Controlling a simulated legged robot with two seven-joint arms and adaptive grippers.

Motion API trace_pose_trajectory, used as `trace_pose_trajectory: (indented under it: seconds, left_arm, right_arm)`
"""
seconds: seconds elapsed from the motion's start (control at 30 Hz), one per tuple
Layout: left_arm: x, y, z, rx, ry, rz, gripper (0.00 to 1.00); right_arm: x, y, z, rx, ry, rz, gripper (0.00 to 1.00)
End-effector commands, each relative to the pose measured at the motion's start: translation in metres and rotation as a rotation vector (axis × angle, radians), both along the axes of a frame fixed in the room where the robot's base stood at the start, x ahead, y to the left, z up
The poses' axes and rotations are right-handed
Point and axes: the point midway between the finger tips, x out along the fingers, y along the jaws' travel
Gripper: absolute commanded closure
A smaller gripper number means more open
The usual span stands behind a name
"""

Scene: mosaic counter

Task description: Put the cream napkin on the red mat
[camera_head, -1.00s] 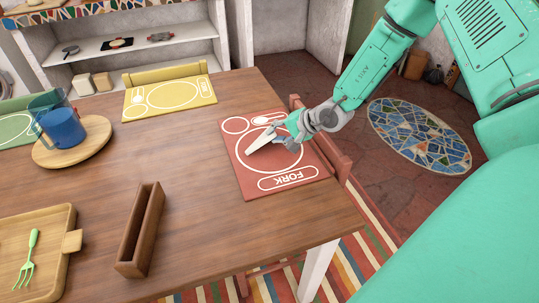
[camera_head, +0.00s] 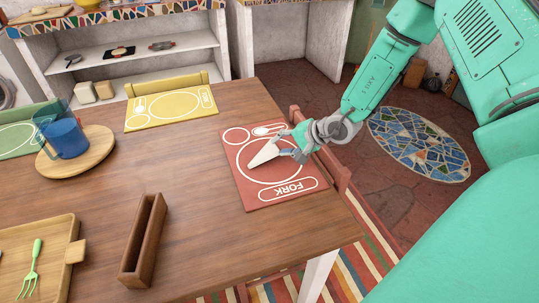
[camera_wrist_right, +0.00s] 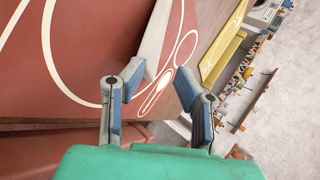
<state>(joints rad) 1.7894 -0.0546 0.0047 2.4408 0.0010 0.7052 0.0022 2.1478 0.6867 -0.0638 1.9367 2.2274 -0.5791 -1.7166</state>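The cream napkin (camera_head: 263,154) is a narrow, pointed folded piece lying on the red mat (camera_head: 246,194), inside the mat's printed plate circle. In the right wrist view the napkin (camera_wrist_right: 154,38) is a pale strip beyond the fingers, over the red mat (camera_wrist_right: 75,120). My right gripper (camera_head: 289,145) is at the mat's right side, beside the napkin's wider end. In the wrist view its fingers (camera_wrist_right: 161,92) are spread apart with nothing held between them. My left gripper is not in view.
A yellow mat (camera_head: 187,104), a round wooden board (camera_head: 101,147) with a blue mug (camera_head: 68,139), a narrow wooden box (camera_head: 144,240) and a wooden tray (camera_head: 65,232) with a green fork (camera_head: 30,272) are on the table. A chair (camera_head: 340,173) stands close by the red mat.

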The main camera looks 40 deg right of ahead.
Motion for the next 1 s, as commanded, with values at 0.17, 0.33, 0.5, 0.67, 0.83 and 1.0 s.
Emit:
trace_pose_trajectory:
  seconds: [0.17,0.33,0.5,0.67,0.83,1.0]
  left_arm:
    - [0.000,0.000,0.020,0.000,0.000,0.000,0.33]
    - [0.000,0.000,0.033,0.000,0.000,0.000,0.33]
    - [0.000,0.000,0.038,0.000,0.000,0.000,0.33]
    - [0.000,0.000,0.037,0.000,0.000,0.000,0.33]
    - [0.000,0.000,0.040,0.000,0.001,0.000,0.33]
    - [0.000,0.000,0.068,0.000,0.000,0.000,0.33]
  right_arm:
    - [-0.016,-0.006,0.018,0.000,0.002,-0.001,0.72]
    - [-0.030,-0.012,0.030,0.000,0.002,-0.001,0.72]
    - [-0.036,-0.014,0.034,0.001,0.000,-0.001,0.72]
    - [-0.037,-0.015,0.033,0.000,0.001,-0.001,0.72]
    - [-0.037,-0.015,0.037,0.000,0.001,0.000,0.72]
    - [-0.045,-0.017,0.071,-0.001,0.001,0.001,0.72]
